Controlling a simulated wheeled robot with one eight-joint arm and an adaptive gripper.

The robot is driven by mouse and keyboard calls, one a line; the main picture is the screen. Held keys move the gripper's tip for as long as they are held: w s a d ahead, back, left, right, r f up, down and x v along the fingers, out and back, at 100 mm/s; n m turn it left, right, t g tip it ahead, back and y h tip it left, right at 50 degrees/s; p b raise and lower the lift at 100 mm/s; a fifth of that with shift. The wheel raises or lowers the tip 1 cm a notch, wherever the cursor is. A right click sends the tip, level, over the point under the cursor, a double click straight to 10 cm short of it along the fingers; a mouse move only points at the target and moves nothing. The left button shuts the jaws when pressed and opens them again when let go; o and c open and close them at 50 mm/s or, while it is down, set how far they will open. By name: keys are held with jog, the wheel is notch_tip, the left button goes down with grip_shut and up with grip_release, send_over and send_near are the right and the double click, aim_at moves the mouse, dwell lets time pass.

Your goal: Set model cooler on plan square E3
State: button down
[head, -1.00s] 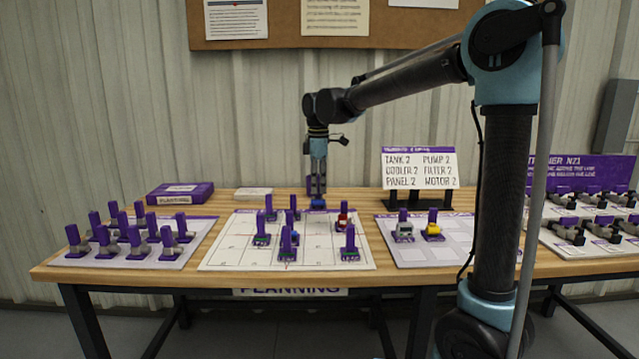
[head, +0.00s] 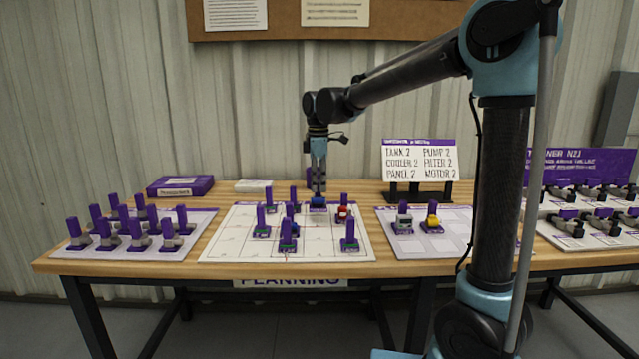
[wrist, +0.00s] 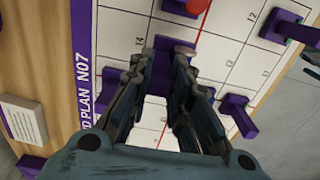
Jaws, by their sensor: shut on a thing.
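My gripper (head: 318,172) points down over the far edge of the white plan board (head: 225,250). It is shut on the purple handle of a model with a blue body (head: 318,203), which I take to be the model cooler. In the wrist view my gripper (wrist: 168,62) hides most of the model; part of its purple base (wrist: 172,44) shows beyond the fingertips. The model is upright at the board's far rows, left of a red model (head: 342,213). I cannot tell whether it touches the board.
Several other purple-handled models stand on the plan board, one at the front right (head: 349,240). A grey-model tray (head: 190,245) is at left. A right tray (head: 450,243) holds a white and a yellow model. A list sign (head: 420,160) stands behind.

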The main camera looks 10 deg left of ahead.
aim_at(319, 194)
jog(key=shift+f, duration=1.5)
jog(key=shift+f, duration=0.65)
jog(key=c, duration=1.4)
grip_release()
jog(key=shift+r, duration=0.65)
jog(key=shift+r, duration=3.45)
